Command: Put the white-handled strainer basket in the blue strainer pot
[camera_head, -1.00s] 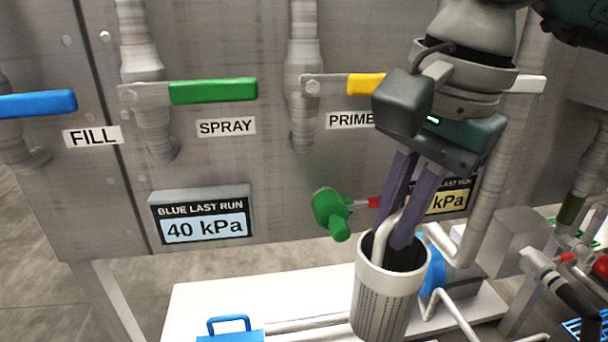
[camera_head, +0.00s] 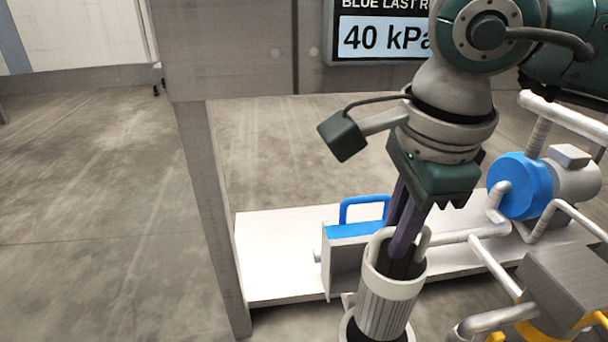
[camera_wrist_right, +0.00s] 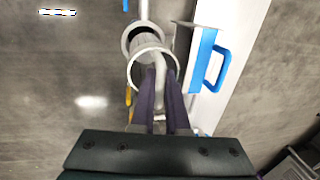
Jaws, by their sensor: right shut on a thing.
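The white-handled strainer basket (camera_head: 385,305) is a pale, slotted cup with a white loop handle. My right gripper (camera_head: 402,262) is shut on that handle, its dark fingers reaching into the basket's mouth. The basket hangs nearly upright, slightly tilted. Below it is the open round mouth of a grey pot (camera_head: 348,328), seemingly the blue strainer pot; its body is mostly hidden. In the right wrist view the pot's rim (camera_wrist_right: 127,38) shows around the basket's far end (camera_wrist_right: 147,42). I cannot tell whether the basket's bottom has entered the pot. My left gripper is not in view.
A grey box with a blue top and blue handle (camera_head: 355,231) stands close left of the basket on a white bench (camera_head: 270,255). A blue-ended pump (camera_head: 520,185) and pipes are to the right. Yellow fittings lie lower right. Open floor is at left.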

